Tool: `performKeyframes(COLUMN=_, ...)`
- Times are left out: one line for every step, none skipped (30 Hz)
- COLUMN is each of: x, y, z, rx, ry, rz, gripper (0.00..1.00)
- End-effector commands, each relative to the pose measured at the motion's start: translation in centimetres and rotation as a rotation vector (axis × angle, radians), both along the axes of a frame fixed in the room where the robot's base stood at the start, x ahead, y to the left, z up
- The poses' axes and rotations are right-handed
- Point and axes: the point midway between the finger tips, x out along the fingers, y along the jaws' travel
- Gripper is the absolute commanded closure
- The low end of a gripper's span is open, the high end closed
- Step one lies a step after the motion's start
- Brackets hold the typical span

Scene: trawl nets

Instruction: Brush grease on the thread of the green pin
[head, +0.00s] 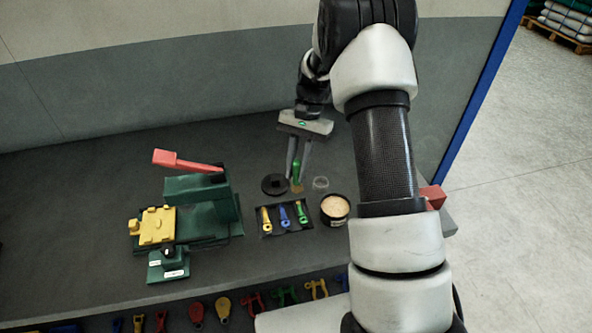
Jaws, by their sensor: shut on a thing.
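My gripper (299,172) points down over the bench behind the black tray. It is shut on a small brush (296,175) with a green handle and a brownish lower end. I cannot tell whether the brush tip touches the bench. The green pin (301,212) lies in the right part of the black tray (284,233), beside a blue pin (284,216) and a yellow pin (266,220). Its thread is too small to make out. An open black tub (335,220) of pale grease (335,205) stands right of the tray.
A black disc (273,185) and a clear ring (320,183) lie either side of the brush. A green fixture (196,193) with a red lever (185,162) and yellow block (157,225) stands left. Coloured shackles (252,303) line the front edge. The far-left bench is clear.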

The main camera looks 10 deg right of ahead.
Motion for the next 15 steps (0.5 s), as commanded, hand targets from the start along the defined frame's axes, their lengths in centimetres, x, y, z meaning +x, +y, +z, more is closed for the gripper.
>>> performKeyframes(x=-0.1, y=0.0, z=0.8, rx=0.000, ry=0.000, rz=0.000, gripper=1.00)
performKeyframes(x=-0.1, y=-0.1, z=1.1, rx=0.000, ry=0.000, rz=0.000, gripper=1.00)
performKeyframes(x=-0.2, y=-0.1, z=1.4, rx=0.000, ry=0.000, rz=0.000, gripper=1.00)
performKeyframes(x=-0.2, y=-0.1, z=1.7, rx=0.000, ry=0.000, rz=0.000, gripper=1.00)
performKeyframes(x=-0.3, y=-0.1, z=2.0, rx=-0.001, ry=0.001, rz=0.000, gripper=1.00)
performKeyframes(x=-0.3, y=-0.1, z=2.4, rx=0.000, ry=0.000, rz=0.001, gripper=1.00)
performKeyframes(x=-0.3, y=-0.2, z=2.6, rx=0.000, ry=0.000, rz=0.001, gripper=1.00)
performKeyframes(x=-0.4, y=-0.2, z=2.9, rx=0.000, ry=0.000, rz=0.001, gripper=1.00)
performKeyframes(x=-0.4, y=-0.2, z=3.3, rx=0.000, ry=0.000, rz=0.001, gripper=1.00)
performKeyframes(x=-0.5, y=-0.2, z=3.5, rx=0.000, ry=0.000, rz=0.001, gripper=1.00)
performKeyframes(x=-0.5, y=-0.2, z=3.8, rx=0.000, ry=0.000, rz=0.002, gripper=1.00)
performKeyframes(x=-0.6, y=-0.2, z=4.0, rx=0.000, ry=0.001, rz=0.002, gripper=1.00)
performKeyframes(x=-0.6, y=-0.2, z=4.2, rx=0.000, ry=0.001, rz=0.002, gripper=1.00)
performKeyframes(x=-0.6, y=-0.3, z=4.3, rx=0.000, ry=0.001, rz=0.003, gripper=1.00)
performKeyframes(x=-0.6, y=-0.3, z=4.4, rx=0.000, ry=0.001, rz=0.003, gripper=1.00)
